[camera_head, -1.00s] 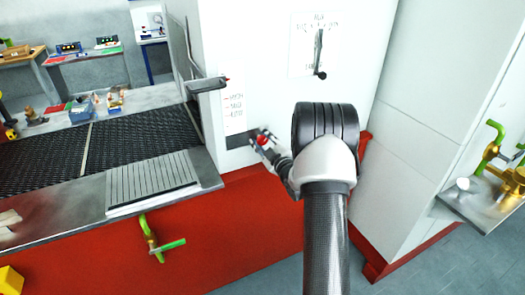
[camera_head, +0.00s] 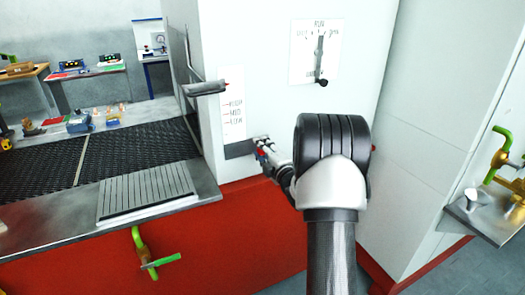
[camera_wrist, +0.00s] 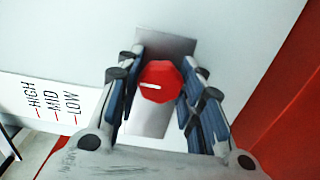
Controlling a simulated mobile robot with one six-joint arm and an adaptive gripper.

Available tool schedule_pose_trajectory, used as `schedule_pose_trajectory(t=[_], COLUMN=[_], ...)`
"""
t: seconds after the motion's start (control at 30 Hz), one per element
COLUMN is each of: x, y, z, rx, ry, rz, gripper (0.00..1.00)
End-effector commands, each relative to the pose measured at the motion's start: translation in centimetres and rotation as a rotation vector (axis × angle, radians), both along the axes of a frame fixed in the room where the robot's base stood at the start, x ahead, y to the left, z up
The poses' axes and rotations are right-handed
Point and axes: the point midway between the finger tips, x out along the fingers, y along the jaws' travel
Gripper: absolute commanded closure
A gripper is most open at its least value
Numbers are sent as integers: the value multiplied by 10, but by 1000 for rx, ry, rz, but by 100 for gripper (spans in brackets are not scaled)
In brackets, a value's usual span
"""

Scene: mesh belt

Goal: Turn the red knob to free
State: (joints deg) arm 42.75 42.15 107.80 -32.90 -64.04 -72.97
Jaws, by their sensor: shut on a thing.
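The red knob (camera_wrist: 159,82) is many-sided, with a pale pointer line on its face. It sits on a grey metal plate (camera_wrist: 150,122) on the white wall. My gripper (camera_wrist: 160,84) has one finger on each side of the knob and is shut on it. In the head view my gripper (camera_head: 264,149) is at the wall below the label strip, and the knob is mostly hidden there.
A lever on a white dial plate (camera_head: 317,52) is higher on the wall. The dark mesh belt (camera_head: 130,152) lies left. A green-handled valve (camera_head: 150,250) is on the red front. More valves stand at right (camera_head: 503,155).

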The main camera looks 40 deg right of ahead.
Motion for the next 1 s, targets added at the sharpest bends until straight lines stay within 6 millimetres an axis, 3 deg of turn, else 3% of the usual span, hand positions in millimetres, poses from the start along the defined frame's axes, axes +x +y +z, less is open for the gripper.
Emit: schedule_pose_trajectory(t=[0.6,0.63,0.9,1.0], x=[0,0,0,0], y=[0,0,0,0], z=[1,1,0,0], rx=[-38,-38,-37,-36], ry=[7,7,8,8], rz=[1,1,0,0], gripper=[89,63,45,44])
